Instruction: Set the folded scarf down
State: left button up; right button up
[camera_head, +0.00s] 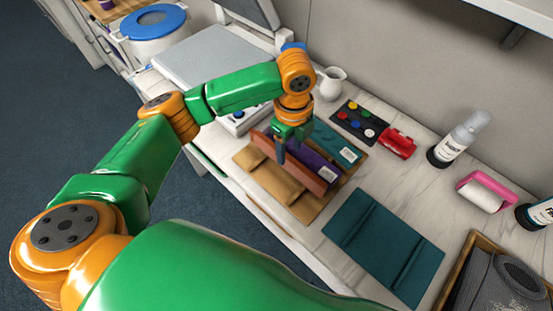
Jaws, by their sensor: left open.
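My left gripper (283,152) points down over a group of flat folded pieces on the white marbled counter. It is open, and its fingers overlap the purple piece (310,163) in the picture; I cannot tell whether they touch it. A tan piece (268,182) lies at the front, with a brown upright strip beside the purple one. A teal piece (341,151) with a white label is behind. Another dark teal folded piece (385,243) lies flat by itself to the right. I cannot tell which piece is the scarf. My right gripper is not in view.
A white pitcher (331,84), a black paint palette (358,120) and a red object (397,143) stand behind. A wooden box (455,270) holds grey items at the lower right.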

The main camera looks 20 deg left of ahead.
aim_at(288, 156)
pick_arm(q)
jog(key=f, duration=0.2)
jog(key=w+f+p, duration=0.1)
jog(key=f, duration=0.3)
jog(key=shift+w+a+f, duration=0.1)
jog(key=shift+w+a, duration=0.15)
jog(key=shift+a, duration=0.1)
jog(key=shift+s+f, duration=0.1)
jog(key=shift+f, duration=0.05)
jog(key=shift+s+d, duration=0.1)
jog(key=shift+c, duration=0.4)
grip_shut()
